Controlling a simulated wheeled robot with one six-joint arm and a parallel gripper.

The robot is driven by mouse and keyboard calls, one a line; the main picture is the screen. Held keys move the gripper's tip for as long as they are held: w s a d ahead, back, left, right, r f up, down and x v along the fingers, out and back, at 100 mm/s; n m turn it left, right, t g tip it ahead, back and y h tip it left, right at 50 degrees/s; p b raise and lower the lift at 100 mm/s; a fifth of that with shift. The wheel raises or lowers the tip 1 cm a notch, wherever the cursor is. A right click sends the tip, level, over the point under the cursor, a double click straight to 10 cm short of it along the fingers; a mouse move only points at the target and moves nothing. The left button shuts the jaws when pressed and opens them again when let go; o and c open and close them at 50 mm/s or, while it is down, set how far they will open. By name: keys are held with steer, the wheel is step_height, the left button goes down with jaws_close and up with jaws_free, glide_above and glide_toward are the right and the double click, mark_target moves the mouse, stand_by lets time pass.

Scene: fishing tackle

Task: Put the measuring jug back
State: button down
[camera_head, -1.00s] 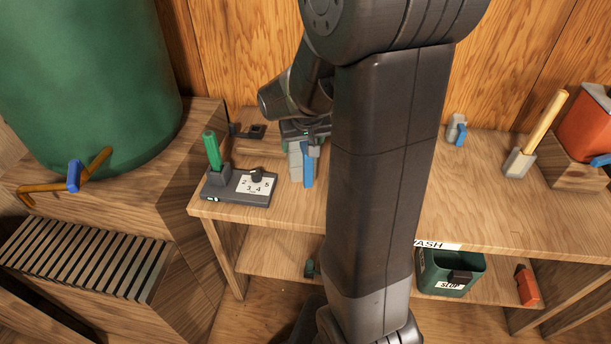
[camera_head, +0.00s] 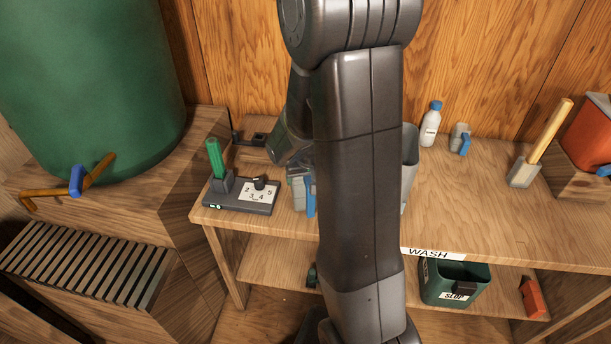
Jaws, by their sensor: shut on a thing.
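A grey piece with an upright blue bar on its right side, apparently the measuring jug (camera_head: 311,198), is at the left part of the bench, just right of the dial box. My gripper (camera_head: 299,172) is shut on it from above. My arm hides its right side, and I cannot tell whether its base touches the bench top.
The dial box (camera_head: 235,197) with a green handle stands close on the left. A grey container (camera_head: 410,165), partly behind my arm, a white bottle (camera_head: 430,125) and a small grey-and-blue item (camera_head: 460,138) stand to the right. A green SLOP bin (camera_head: 453,284) is below the WASH label (camera_head: 430,254).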

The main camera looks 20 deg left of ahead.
steer(key=shift+c, duration=1.1)
jaws_free()
steer(key=p+v, duration=0.1)
steer(key=v, duration=1.1)
steer(key=shift+r, duration=0.2)
steer(key=x, duration=1.2)
